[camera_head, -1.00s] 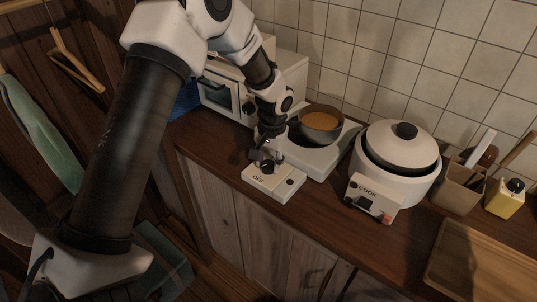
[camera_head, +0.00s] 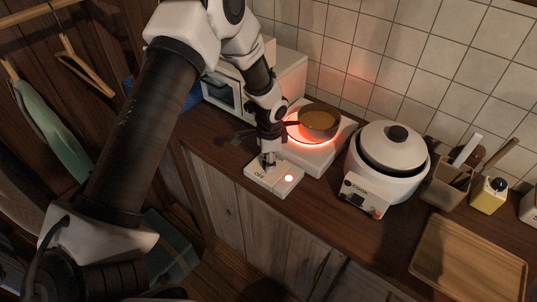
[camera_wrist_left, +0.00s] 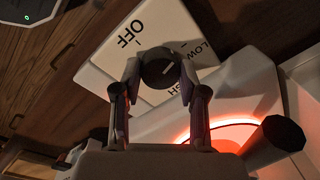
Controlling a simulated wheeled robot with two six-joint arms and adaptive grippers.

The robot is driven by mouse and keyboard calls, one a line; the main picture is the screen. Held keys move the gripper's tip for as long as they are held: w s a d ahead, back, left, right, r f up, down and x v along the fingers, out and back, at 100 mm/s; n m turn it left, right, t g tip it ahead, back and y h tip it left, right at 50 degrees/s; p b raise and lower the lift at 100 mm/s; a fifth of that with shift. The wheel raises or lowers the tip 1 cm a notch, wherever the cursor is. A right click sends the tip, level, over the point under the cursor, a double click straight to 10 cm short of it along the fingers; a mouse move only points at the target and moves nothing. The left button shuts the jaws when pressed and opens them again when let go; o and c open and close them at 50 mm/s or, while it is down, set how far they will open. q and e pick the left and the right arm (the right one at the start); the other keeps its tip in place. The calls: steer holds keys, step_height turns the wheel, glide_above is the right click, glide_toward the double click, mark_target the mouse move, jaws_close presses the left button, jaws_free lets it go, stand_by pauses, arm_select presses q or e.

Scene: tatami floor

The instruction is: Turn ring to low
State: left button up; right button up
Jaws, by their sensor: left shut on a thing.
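A white control box (camera_head: 284,188) with a dark knob lies on the counter in front of the hob (camera_head: 328,157). My left gripper (camera_head: 268,163) comes down over the box. In the left wrist view its fingers (camera_wrist_left: 158,76) are shut around the dark round knob (camera_wrist_left: 160,70). The box (camera_wrist_left: 97,78) bears OFF, LOW and a partly hidden HIGH label. The knob's pale line is turned away from OFF, towards the LOW and HIGH side; I cannot tell exactly which. A light (camera_head: 289,178) on the box is lit. The ring (camera_head: 296,136) glows red-orange under a pot (camera_head: 318,124). My right gripper is out of view.
A white rice cooker (camera_head: 388,165) stands right of the hob. A white oven (camera_head: 222,90) stands behind my left arm. A utensil holder (camera_head: 443,191), a yellow bottle (camera_head: 489,198) and a wooden board (camera_head: 468,262) are further right. Some counter in front of the hob is clear.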

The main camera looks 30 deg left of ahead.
arm_select(q)
steer(key=shift+m+p, duration=0.5)
steer(key=shift+m, duration=0.7)
steer(key=shift+f, duration=0.1)
steer(key=o, duration=0.9)
steer(key=shift+o, duration=1.2)
steer(key=shift+d, duration=0.1)
steer(key=shift+w, duration=0.1)
step_height(320, 180, up, 12)
steer(key=shift+s+d, duration=0.2)
steer(key=shift+s, duration=0.15)
